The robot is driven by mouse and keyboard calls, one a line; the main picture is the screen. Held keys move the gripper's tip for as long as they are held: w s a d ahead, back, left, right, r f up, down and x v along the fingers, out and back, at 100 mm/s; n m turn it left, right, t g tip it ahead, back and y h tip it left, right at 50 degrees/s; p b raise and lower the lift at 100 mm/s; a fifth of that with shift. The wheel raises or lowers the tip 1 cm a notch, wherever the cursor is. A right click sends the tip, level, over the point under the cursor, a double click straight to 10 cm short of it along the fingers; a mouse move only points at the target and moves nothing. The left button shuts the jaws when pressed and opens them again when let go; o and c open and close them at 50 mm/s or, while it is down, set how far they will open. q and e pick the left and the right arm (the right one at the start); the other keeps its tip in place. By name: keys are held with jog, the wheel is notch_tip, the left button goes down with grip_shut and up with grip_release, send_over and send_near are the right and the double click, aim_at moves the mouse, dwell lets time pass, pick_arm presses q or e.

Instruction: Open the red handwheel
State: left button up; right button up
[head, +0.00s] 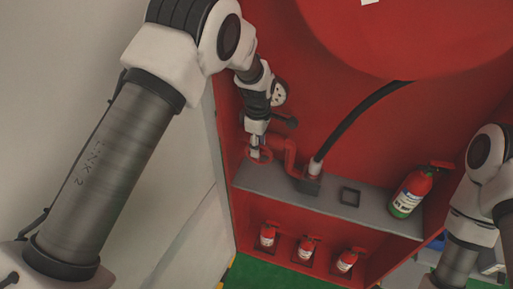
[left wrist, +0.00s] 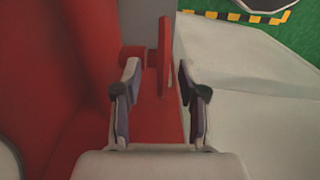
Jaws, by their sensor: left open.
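The red handwheel (head: 265,156) is on the red pipe (head: 290,150) inside the red cabinet, above the grey shelf. My left gripper (head: 256,143) is at the handwheel and partly covers it. In the left wrist view, the handwheel (left wrist: 164,50) appears edge-on as a thin upright red plate. It lies between the two spread fingers of my left gripper (left wrist: 158,72), with gaps on both sides. The fingers are open and hold nothing. My right arm is at the right edge of the head view, with its gripper out of sight.
The grey shelf (head: 270,187) carries a fire extinguisher (head: 411,190) and a small dark square frame (head: 349,196). A black hose (head: 350,122) rises from the fitting beside the pipe. Three small extinguishers stand below. A pale panel (head: 185,245) borders the cabinet's left side.

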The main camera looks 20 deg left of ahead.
aim_at(259, 164)
pick_arm(q)
jog(key=shift+s+d+f+p, duration=0.25)
jog(key=shift+d+f, duration=0.05)
jog(key=shift+f, duration=0.25)
jog(key=shift+s+d+f+p, duration=0.25)
jog(key=shift+d+f, duration=0.05)
jog(key=shift+f, duration=0.25)
jog(key=shift+w+a+f, duration=0.25)
jog(key=shift+a+f, duration=0.05)
jog(key=shift+f, duration=0.25)
jog(key=shift+w+a+f, duration=0.25)
jog(key=shift+f, duration=0.3)
jog(key=shift+w+a+f, duration=0.15)
jog(key=shift+a, duration=0.05)
jog(key=shift+s+d+r, duration=0.3)
jog(key=shift+s+d, duration=0.05)
jog(key=shift+d, duration=0.05)
grip_shut()
pick_arm(e)
jog(key=shift+s+d+r, duration=0.15)
jog(key=shift+r, duration=0.7)
